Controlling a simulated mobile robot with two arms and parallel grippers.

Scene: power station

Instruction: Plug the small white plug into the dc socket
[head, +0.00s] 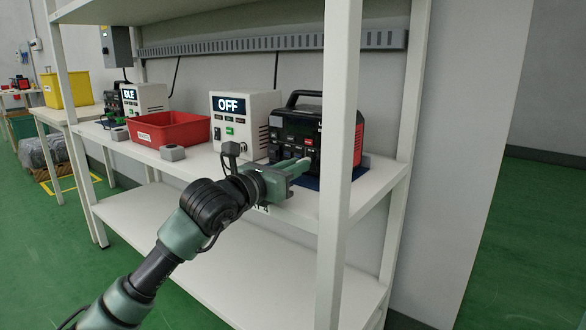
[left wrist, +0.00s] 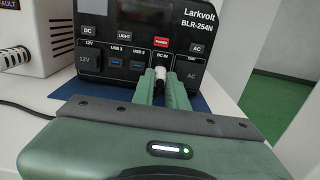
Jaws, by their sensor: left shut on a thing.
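The power station (head: 297,125) stands on the shelf, black with red sides and a top handle. In the left wrist view its front panel (left wrist: 125,45) fills the top, labelled Larkvolt BLR-254N. My left gripper (head: 300,164) reaches its front; in the left wrist view the green fingers (left wrist: 163,78) are shut on the small white plug (left wrist: 160,73). The plug is right below the DC IN label (left wrist: 162,54), at the panel. The socket behind it is hidden, and I cannot tell whether the plug is in it. My right gripper is not in view.
A white box reading OFF (head: 240,122) stands left of the power station, then a red bin (head: 168,130) and another white box reading IDLE (head: 148,98). A shelf post (head: 338,170) rises right of my gripper. A blue mat (left wrist: 70,90) lies under the power station.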

